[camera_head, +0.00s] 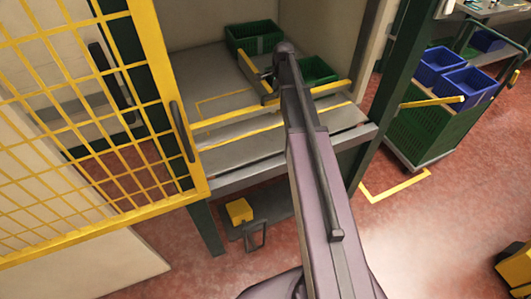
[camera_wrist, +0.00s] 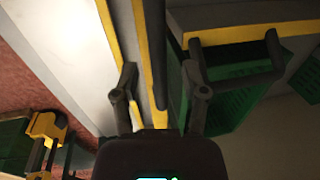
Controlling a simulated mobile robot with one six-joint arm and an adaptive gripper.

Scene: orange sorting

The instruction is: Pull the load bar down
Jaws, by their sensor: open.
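A yellow bar (camera_head: 235,115) runs across the front of the grey work surface, and my arm crosses in front of part of it. I cannot tell for certain which yellow bar is the load bar. In the wrist view my gripper (camera_wrist: 160,93) is open, its two dark fingers apart. A yellow-edged strip with a dark rod (camera_wrist: 157,60) runs between the fingers, and I cannot tell whether they touch it. A yellow bar with a dark handle (camera_wrist: 236,36) lies to the right of the fingers. In the head view my gripper is mostly hidden behind my own arm.
Green crates (camera_head: 254,38) stand on the work surface (camera_head: 215,80). A yellow mesh door (camera_head: 80,130) is at left. A cart (camera_head: 425,130) with blue bins stands at right. A yellow block (camera_head: 239,210) lies below the surface.

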